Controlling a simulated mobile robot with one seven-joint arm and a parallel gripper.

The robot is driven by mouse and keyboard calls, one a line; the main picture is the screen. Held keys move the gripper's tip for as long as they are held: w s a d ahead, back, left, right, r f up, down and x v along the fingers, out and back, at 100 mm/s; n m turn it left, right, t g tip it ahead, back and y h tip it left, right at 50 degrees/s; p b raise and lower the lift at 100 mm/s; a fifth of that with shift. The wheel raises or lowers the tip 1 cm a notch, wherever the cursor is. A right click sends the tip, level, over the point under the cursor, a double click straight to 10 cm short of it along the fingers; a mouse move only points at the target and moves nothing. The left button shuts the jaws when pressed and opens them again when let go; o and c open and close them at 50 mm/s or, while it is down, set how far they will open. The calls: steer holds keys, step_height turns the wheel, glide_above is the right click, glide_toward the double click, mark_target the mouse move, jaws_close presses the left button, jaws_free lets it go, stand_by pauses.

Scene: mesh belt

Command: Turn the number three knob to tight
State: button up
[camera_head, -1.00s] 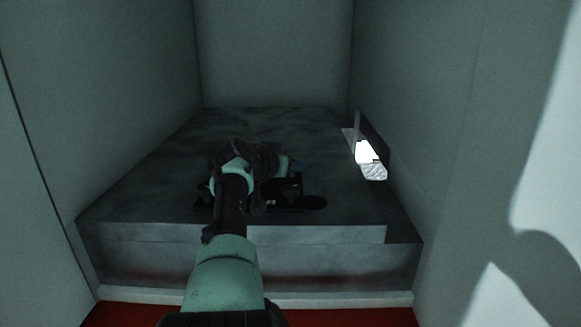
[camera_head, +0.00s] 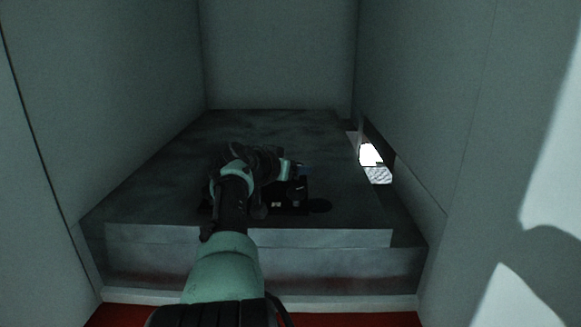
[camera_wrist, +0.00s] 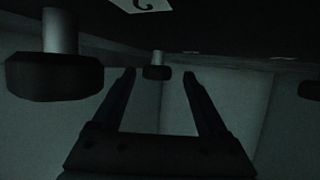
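In the wrist view my gripper (camera_wrist: 159,78) has its two dark fingers spread apart, with nothing seen held. A small dark knob (camera_wrist: 156,72) on a pale stem shows between the fingertips; it looks farther off, and I cannot tell whether they touch it. A larger, nearer dark knob (camera_wrist: 54,76) on a pale stem is at left, and part of another dark knob (camera_wrist: 311,89) shows at the right edge. A white label (camera_wrist: 146,4) with a partly cut-off mark is at the top; I cannot read it surely. In the head view my arm hides much of the black panel (camera_head: 291,205).
The panel lies on a grey block (camera_head: 250,237) between pale walls (camera_head: 100,110). A bright slot-like opening (camera_head: 371,154) is in the right wall. The block's top behind my arm looks clear. The light is dim.

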mark_target(296, 164)
steer(key=shift+d+r+p, duration=0.15)
steer(key=shift+d+p, duration=0.05)
steer(key=shift+p, duration=0.1)
steer(key=shift+r+p, duration=0.1)
steer(key=shift+p, duration=0.3)
steer(key=p, duration=0.3)
steer(key=shift+s+a+r+p, duration=0.1)
steer(key=shift+s+r+p, duration=0.05)
steer(key=shift+r+p, duration=0.2)
steer(key=shift+s+p, duration=0.1)
steer(key=shift+p, duration=0.5)
